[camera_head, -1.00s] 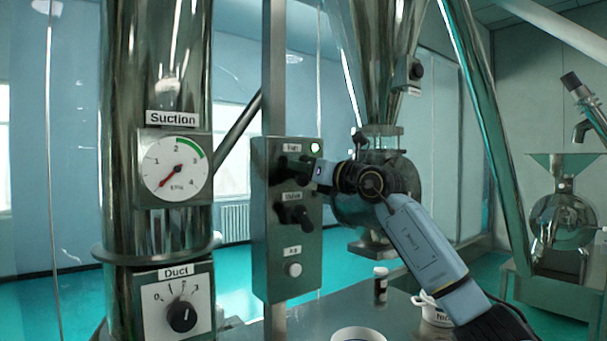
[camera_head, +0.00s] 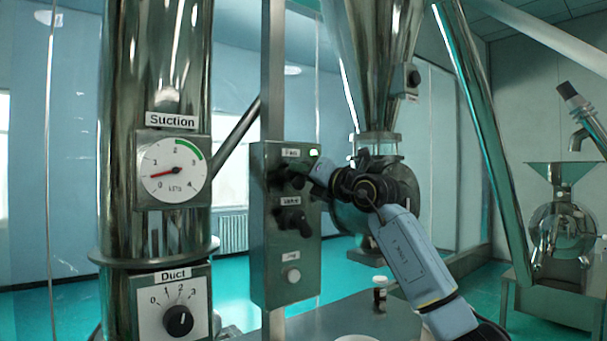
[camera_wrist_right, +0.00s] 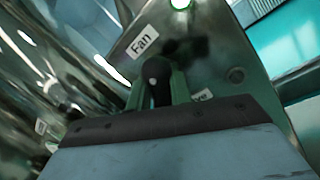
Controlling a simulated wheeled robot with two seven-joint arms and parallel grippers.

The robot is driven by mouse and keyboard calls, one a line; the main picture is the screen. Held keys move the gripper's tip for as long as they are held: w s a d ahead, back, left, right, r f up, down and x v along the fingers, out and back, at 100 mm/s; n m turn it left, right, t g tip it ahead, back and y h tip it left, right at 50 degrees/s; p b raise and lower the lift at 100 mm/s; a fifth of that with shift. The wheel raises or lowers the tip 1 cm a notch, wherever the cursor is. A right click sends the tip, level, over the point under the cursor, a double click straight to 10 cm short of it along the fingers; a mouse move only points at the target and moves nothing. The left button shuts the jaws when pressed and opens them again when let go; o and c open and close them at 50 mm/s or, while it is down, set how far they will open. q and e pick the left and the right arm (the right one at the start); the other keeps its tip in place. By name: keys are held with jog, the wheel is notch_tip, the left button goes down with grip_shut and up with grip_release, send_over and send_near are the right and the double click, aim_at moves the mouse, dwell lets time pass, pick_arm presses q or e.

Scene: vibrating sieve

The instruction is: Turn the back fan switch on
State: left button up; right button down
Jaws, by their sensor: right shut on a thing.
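The grey control box (camera_head: 262,285) on the post bears the Fan label (camera_head: 290,153) at its top, with a lit lamp (camera_head: 314,152) beside it. The dark fan switch (camera_head: 280,178) is just below the label, partly hidden by my right gripper (camera_head: 300,176). In the wrist view the fan switch (camera_wrist_right: 157,88) stands between the two fingers of my right gripper (camera_wrist_right: 158,90), which is shut on it. The Fan label (camera_wrist_right: 142,40) and the glowing lamp (camera_wrist_right: 181,4) show above. The suction gauge (camera_head: 174,170) has its red needle between 0 and 1. My left gripper is not in view.
A second dark knob (camera_head: 294,220) and a pale button (camera_head: 292,275) sit lower on the box. The Duct dial (camera_head: 179,320) is on the steel column at left. The steel hopper (camera_head: 378,60) stands behind my arm.

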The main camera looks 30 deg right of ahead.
jog(key=c, duration=1.3)
grip_release()
jog(key=b+v, duration=0.4)
jog(key=v, duration=0.9)
jog(key=shift+s+b, duration=0.25)
jog(key=shift+b, duration=0.05)
jog(key=shift+f, duration=0.2)
